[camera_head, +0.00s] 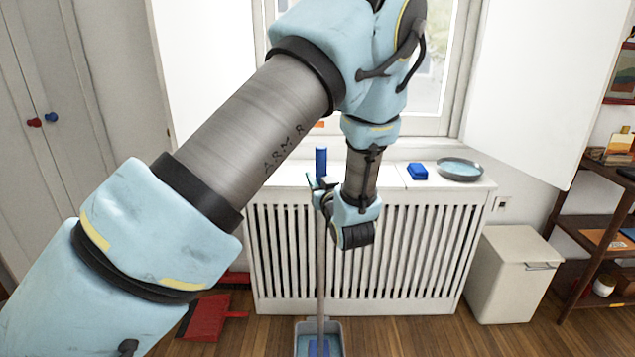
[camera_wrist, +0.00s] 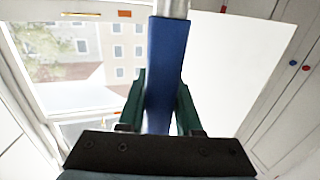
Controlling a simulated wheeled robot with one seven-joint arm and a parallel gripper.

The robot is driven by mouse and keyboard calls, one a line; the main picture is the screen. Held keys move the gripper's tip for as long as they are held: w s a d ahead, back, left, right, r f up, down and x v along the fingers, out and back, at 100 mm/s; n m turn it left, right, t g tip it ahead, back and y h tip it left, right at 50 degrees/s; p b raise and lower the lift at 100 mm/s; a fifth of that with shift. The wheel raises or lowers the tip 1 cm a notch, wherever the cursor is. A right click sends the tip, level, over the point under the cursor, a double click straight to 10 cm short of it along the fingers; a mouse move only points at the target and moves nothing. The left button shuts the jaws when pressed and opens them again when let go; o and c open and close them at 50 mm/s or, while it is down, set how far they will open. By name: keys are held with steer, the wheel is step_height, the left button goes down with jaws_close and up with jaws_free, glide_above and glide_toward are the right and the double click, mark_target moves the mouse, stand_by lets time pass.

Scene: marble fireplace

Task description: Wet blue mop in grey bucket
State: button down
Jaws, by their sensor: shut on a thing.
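The blue mop stands upright, its blue grip (camera_head: 321,160) at the top and its grey pole (camera_head: 321,265) running straight down. Its blue head (camera_head: 320,347) shows at the bottom of the picture, inside the grey bucket (camera_head: 339,327) on the floor. The bucket's lower part is cut off by the picture edge. My gripper (camera_head: 322,190) is shut on the mop's handle just below the top of the blue grip. In the wrist view the blue grip (camera_wrist: 165,65) lies between the two green fingers of my gripper (camera_wrist: 160,105).
A white slatted radiator cover (camera_head: 420,265) stands behind the mop. On its top are a blue block (camera_head: 417,171) and a grey round dish (camera_head: 460,169). A beige bin (camera_head: 510,275) and shelves stand right. A red dustpan (camera_head: 206,315) lies on the floor at left.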

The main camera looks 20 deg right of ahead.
step_height(320, 180, up, 16)
steer(key=p, duration=0.9)
stand_by(1.2)
step_height(320, 180, down, 18)
steer(key=b, duration=1.3)
steer(key=shift+r, duration=0.15)
steer(key=shift+f+b, duration=0.6)
steer(key=shift+f, duration=0.1)
stand_by(1.0)
